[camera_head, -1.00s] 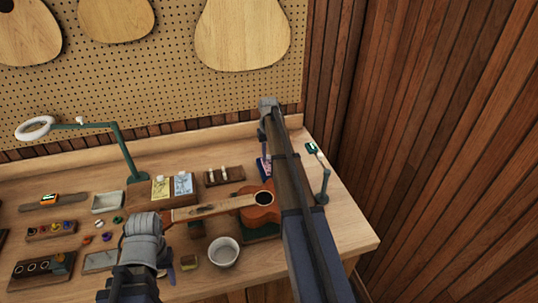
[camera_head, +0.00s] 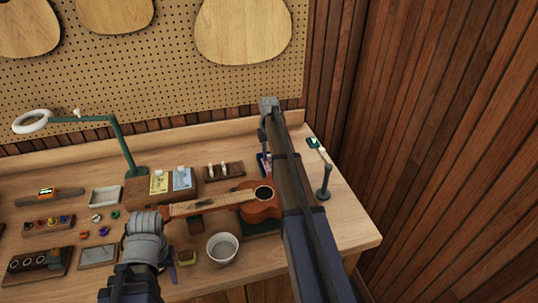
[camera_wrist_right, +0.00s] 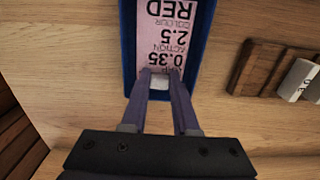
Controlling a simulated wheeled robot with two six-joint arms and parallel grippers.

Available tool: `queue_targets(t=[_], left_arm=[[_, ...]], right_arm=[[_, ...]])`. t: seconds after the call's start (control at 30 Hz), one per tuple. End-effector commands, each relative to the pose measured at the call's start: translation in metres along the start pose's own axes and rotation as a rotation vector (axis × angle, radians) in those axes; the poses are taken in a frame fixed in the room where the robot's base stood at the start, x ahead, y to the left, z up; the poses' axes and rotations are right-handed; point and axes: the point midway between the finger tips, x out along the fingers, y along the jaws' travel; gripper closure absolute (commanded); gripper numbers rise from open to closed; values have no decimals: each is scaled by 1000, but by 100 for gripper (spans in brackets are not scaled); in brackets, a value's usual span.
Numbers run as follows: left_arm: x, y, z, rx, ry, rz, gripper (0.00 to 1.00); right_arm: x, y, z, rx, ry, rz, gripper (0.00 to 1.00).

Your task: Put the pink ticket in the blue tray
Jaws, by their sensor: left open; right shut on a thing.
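The pink ticket (camera_wrist_right: 168,40), printed with dark text, lies within the outline of the blue tray (camera_wrist_right: 129,50) in the right wrist view. My right gripper (camera_wrist_right: 160,75) is shut on the ticket's near edge, where a small pale piece shows between the fingertips. I cannot tell if the ticket touches the tray floor. In the head view, the tray (camera_head: 261,160) is mostly hidden behind my right arm, with my right gripper (camera_head: 262,146) over it. My left gripper (camera_head: 168,262) is open at the bench's front left, its fingers mostly hidden by its wrist.
A ukulele (camera_head: 258,203) lies just in front of the tray. A wooden block with pale pieces (camera_head: 222,171) is left of it, and a small green stand (camera_head: 324,180) is right. A white bowl (camera_head: 222,247) and a green lamp (camera_head: 125,150) are also on the bench.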

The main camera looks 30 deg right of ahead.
Motion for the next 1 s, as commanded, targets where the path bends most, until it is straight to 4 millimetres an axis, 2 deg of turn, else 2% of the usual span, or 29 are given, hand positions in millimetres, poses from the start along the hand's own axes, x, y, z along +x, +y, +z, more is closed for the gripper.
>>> queue_targets(t=[0.07, 0.1, 0.4, 0.57, 0.73, 1.0], left_arm=[[0, 0, 0, 0, 0, 0, 50], [0, 0, 0, 0, 0, 0, 50], [0, 0, 0, 0, 0, 0, 50], [0, 0, 0, 0, 0, 0, 50], [0, 0, 0, 0, 0, 0, 50], [-1, 0, 0, 0, 0, 0, 50]], right_arm=[[0, 0, 0, 0, 0, 0, 100], [0, 0, 0, 0, 0, 0, 70], [0, 0, 0, 0, 0, 0, 37], [0, 0, 0, 0, 0, 0, 37], [0, 0, 0, 0, 0, 0, 19], [-1, 0, 0, 0, 0, 0, 19]])
